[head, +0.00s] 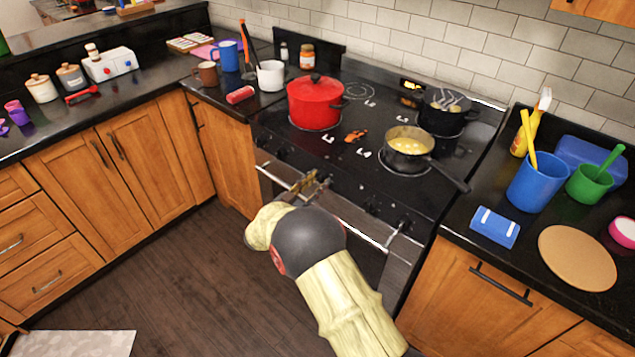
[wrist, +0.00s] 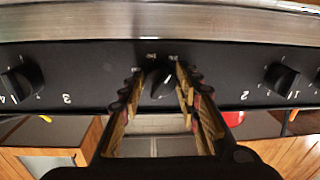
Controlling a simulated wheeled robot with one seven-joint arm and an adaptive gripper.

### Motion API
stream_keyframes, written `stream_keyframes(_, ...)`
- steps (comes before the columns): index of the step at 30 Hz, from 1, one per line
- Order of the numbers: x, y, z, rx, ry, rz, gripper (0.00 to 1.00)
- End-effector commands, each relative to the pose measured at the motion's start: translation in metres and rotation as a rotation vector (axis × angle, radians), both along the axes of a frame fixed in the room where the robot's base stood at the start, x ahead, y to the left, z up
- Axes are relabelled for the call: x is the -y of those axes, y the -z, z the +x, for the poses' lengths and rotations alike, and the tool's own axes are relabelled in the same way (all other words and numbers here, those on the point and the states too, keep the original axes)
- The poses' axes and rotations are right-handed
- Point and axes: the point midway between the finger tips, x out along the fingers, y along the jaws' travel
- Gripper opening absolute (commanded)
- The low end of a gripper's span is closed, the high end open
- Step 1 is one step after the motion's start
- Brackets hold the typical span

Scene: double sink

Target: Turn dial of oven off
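The oven's central dial (wrist: 158,82) is a black knob on the dark front panel, with small white marks beside it that are too small to read. My gripper (wrist: 157,78) is open, with one gold-and-black finger on each side of this dial. I cannot tell whether either finger touches it. In the head view my gripper (head: 311,186) is at the front panel of the stove (head: 340,150), and the central dial is hidden or too small to make out there.
Neighbouring dials flank it, one at the left (wrist: 20,84) and one at the right (wrist: 280,78). A red pot (head: 316,103) and a pan of yellow food (head: 408,148) stand on the cooktop; the pan's handle (head: 450,178) reaches over the front right. The floor (head: 190,270) left of my arm is clear.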

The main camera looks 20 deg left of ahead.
Motion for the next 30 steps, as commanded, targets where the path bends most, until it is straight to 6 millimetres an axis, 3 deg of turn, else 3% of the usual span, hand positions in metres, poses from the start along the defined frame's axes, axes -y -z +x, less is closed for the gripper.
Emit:
stream_keyframes(13,0.0000,0.0000,-0.0001,0.000,0.000,0.000,0.06)
stream_keyframes(23,0.0000,0.0000,0.0000,-0.020,0.000,-0.048,0.06)
stream_keyframes(30,0.0001,-0.0001,0.0000,-0.079,-0.001,-0.191,0.06)
